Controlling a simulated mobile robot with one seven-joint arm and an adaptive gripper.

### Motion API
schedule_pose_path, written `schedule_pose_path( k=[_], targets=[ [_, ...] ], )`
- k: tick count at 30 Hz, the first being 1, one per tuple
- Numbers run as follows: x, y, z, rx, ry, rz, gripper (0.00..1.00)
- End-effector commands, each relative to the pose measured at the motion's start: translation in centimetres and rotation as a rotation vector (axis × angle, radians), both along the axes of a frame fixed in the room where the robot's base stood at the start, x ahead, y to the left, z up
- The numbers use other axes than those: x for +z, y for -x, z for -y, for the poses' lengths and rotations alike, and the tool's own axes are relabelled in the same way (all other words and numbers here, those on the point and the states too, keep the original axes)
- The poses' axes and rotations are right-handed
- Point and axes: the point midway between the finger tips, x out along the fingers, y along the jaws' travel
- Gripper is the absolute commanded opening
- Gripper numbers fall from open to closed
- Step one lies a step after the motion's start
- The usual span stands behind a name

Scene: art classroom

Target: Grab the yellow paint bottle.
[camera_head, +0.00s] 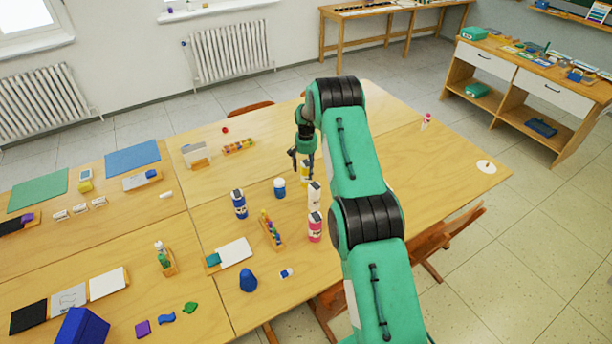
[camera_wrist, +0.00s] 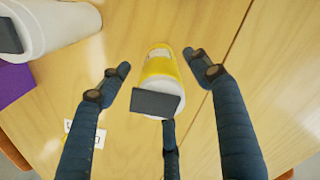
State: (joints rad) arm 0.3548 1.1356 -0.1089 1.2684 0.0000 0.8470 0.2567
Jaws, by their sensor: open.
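The yellow paint bottle (camera_head: 306,173) stands on the wooden table, partly hidden by my gripper (camera_head: 303,158) and arm in the head view. In the wrist view, the yellow bottle (camera_wrist: 160,68) has a white lower part and a dark rectangular patch in front. My gripper (camera_wrist: 157,65) is open, with two dark fingers on either side of the bottle and a third finger below it in the picture. Gaps show between the two side fingers and the bottle, and nothing is held.
A white bottle (camera_head: 314,196) and a pink-labelled bottle (camera_head: 315,228) stand nearby. A blue jar (camera_head: 279,187) and blue bottle (camera_head: 239,204) stand to the left. A white bottle also shows close by in the wrist view (camera_wrist: 60,27). The table's right part is mostly clear.

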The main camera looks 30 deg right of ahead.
Motion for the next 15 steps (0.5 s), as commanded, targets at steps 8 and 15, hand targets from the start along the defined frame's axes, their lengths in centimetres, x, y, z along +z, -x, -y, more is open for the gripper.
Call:
schedule_pose_path(
  k=[8, 15],
  targets=[
    [-2.2, 0.1, 0.0, 0.0, 0.0, 0.0, 0.63],
    [-2.3, 0.0, 0.0, 0.0, 0.0, 0.0, 0.63]
  ],
)
